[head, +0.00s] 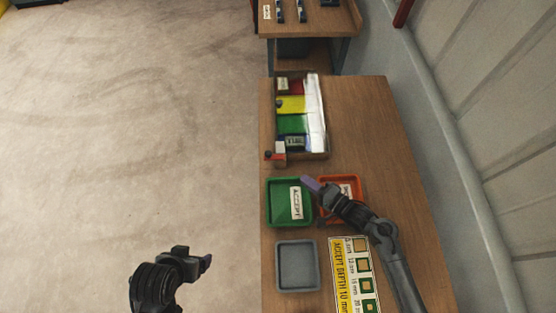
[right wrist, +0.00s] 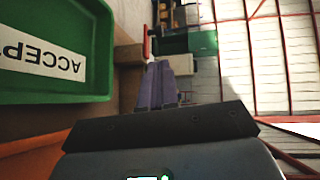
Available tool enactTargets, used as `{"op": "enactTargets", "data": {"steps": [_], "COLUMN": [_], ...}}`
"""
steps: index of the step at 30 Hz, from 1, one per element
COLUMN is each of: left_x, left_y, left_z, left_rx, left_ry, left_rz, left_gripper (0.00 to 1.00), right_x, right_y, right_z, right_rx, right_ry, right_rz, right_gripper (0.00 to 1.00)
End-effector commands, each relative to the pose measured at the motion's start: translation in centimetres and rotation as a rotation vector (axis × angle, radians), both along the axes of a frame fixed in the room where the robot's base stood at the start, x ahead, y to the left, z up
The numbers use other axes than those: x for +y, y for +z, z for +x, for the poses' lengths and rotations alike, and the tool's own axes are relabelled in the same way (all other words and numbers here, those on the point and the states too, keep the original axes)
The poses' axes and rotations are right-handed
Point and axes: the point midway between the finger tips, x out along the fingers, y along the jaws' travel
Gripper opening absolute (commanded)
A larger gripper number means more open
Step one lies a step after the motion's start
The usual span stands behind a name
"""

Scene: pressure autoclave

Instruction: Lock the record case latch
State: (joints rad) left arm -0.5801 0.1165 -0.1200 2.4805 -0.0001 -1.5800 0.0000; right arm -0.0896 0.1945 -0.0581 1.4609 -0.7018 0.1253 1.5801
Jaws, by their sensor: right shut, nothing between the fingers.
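The record case (head: 327,140) is an open wooden tray with red, yellow, green and white contents, at the table's far end. A small block with red and dark parts at its near left corner looks like the latch (head: 274,155); its exact position is too small to tell. My right gripper (head: 310,183) has purple fingers, shut and empty, above the gap between the green and orange trays, nearer than the latch and apart from it. The fingers also show in the right wrist view (right wrist: 160,84). My left gripper (head: 207,262) is off the table over the floor; its fingers are unclear.
A green ACCEPT tray (head: 272,217) lies left of my right gripper, and shows in the right wrist view (right wrist: 106,60). An orange tray (head: 357,181) is under my right arm. A grey tray (head: 280,285) and depth chart (head: 337,262) lie nearer. The right table strip is bare.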

Motion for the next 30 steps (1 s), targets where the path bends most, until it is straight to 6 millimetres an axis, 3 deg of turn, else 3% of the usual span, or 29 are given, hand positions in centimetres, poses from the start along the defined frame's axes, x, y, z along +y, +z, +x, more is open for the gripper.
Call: {"op": "enactTargets", "data": {"steps": [11, 30], "left_x": [-0.1, 0.2], "left_y": [-1.4, -10.2], "left_z": [0.0, 0.0], "left_rx": [0.000, 0.002], "left_ry": [0.002, -0.005], "left_rz": [-0.004, 0.010], "left_gripper": [0.82, 0.82], "right_x": [1.0, 7.7], "right_y": [-0.6, -2.4], "right_z": [1.0, 8.0], "right_rx": [-0.002, -0.002], "right_ry": [0.000, 0.001], "right_rz": [0.001, 0.001], "right_gripper": [0.00, 0.00]}}
